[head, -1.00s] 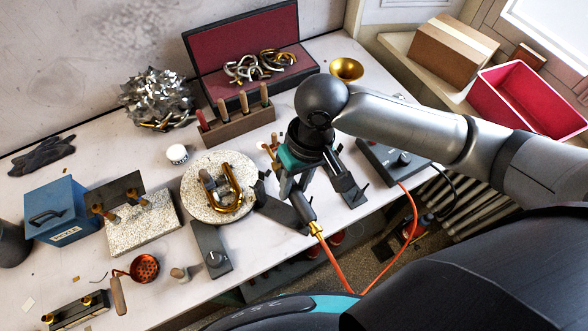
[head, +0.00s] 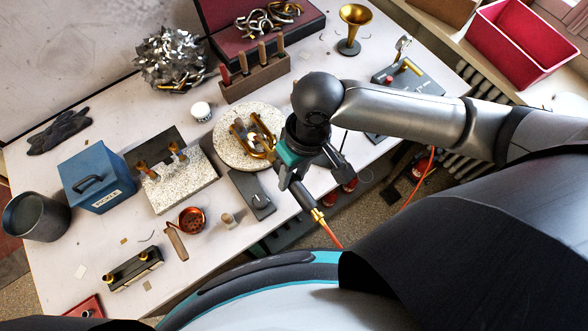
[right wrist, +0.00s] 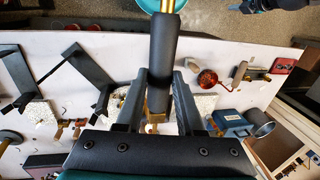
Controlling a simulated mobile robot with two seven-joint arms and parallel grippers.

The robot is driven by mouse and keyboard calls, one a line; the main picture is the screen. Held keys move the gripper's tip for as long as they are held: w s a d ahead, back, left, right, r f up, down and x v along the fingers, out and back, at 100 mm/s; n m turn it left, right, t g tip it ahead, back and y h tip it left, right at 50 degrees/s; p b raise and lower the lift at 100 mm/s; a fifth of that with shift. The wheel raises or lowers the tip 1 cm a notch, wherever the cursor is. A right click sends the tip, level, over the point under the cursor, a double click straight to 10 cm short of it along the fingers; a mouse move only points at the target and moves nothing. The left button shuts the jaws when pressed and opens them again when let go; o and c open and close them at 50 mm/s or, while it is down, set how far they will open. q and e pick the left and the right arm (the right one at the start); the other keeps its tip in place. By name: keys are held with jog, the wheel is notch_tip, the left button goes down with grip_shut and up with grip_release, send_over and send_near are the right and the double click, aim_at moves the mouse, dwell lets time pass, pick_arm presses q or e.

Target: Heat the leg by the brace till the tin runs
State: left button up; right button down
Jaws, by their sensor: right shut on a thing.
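A bent brass tube (head: 264,143) lies with a greyish piece on the round speckled board (head: 228,157) in the head view. My arm and gripper cover the board's right side. I cannot make out a brace or any running tin. My right gripper (head: 301,180) is just right of the board, shut on a torch (head: 305,197). The torch has a dark handle, a brass fitting and an orange hose. In the right wrist view the torch handle (right wrist: 163,50) stands between the fingers. The nozzle's tip is hidden and no flame shows. My left gripper is out of view.
A grey block with a knob (head: 251,194) sits in front of the board. A tool rack (head: 256,83) stands behind it. A speckled slab with brass fittings (head: 189,190) and a blue box (head: 96,180) are left. A brass bell (head: 355,18) stands at the back. The table's front edge is close.

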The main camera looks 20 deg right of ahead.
jog(key=w+f+b, duration=0.1)
jog(key=f+b, duration=0.2)
jog(key=f, duration=0.2)
jog(key=w+a+f+b, duration=0.1)
jog(key=w+f+b, duration=0.1)
jog(key=f, duration=0.3)
jog(key=shift+w+a+b, duration=0.15)
jog(key=shift+w+b, duration=0.1)
jog(key=shift+b, duration=0.45)
dwell(2.9)
jog(key=s+r+p, duration=0.1)
jog(key=r+p, duration=0.1)
jog(key=r, duration=0.1)
jog(key=s+d+r+p, duration=0.1)
jog(key=s+r+p, duration=0.1)
jog(key=r, duration=0.2)
jog(key=s+r+p, duration=0.1)
jog(key=r+p, duration=0.1)
jog(key=r, duration=0.2)
jog(key=shift+s+d+r, duration=0.1)
jog(key=shift+s+d, duration=0.1)
jog(key=shift+d, duration=0.05)
